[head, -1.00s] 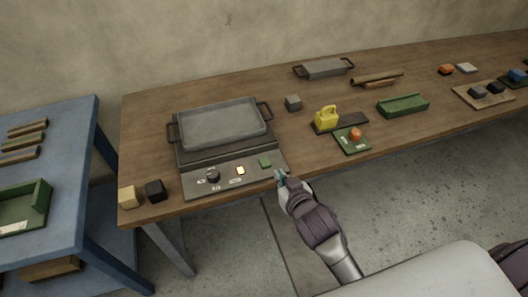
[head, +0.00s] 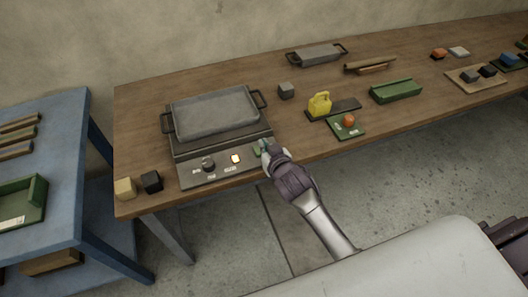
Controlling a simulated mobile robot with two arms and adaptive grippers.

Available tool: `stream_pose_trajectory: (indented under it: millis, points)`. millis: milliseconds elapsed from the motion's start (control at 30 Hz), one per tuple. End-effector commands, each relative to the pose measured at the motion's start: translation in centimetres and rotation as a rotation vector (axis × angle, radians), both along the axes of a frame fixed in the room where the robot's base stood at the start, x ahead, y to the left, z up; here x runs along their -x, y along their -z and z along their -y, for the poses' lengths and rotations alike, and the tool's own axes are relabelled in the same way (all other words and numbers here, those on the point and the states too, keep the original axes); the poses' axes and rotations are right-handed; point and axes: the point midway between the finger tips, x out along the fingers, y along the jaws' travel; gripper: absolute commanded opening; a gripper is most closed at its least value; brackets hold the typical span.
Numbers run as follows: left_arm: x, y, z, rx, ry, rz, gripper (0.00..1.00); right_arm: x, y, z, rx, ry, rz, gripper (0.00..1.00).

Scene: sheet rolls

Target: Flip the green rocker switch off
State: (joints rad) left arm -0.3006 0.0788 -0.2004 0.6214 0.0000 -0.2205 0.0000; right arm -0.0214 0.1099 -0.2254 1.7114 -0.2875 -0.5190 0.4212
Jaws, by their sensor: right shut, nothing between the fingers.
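The green rocker switch (head: 256,151) sits at the right end of the dark control panel (head: 190,178) at the table's front edge. My right gripper (head: 265,146) is shut and empty, with its fingertips right at the switch and covering part of it. I cannot tell whether they touch it, or which way the rocker is tipped. A small square lamp (head: 236,158) to the left of the switch is lit. A black knob (head: 208,164) is further left on the panel. My left gripper is not in view.
A grey tray (head: 212,112) with side handles stands behind the panel. A yellow padlock-like piece (head: 320,104) and a green plate (head: 346,128) with an orange button lie to the right. Beige (head: 125,188) and black (head: 151,181) cubes are at the left.

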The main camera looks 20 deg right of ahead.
Motion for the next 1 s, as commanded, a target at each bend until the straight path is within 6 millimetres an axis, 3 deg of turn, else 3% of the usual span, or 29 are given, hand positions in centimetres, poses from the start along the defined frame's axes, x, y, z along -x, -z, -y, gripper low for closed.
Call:
stream_pose_trajectory:
  millis: [67, 300, 767, 1000]
  points:
    - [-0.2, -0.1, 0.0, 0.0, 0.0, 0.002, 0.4, -1.3, 0.7, -0.1, 0.001, 0.0, -0.003, 0.0]
    - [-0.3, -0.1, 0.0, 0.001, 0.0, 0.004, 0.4, -0.5, 3.9, -0.1, -0.001, -0.001, -0.002, 0.0]
    - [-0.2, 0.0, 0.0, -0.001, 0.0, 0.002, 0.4, -0.4, 4.5, -0.1, 0.0, -0.001, 0.0, 0.0]
    - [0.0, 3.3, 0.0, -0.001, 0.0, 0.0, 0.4, -0.1, 6.2, -0.1, -0.007, 0.0, 0.074, 0.0]
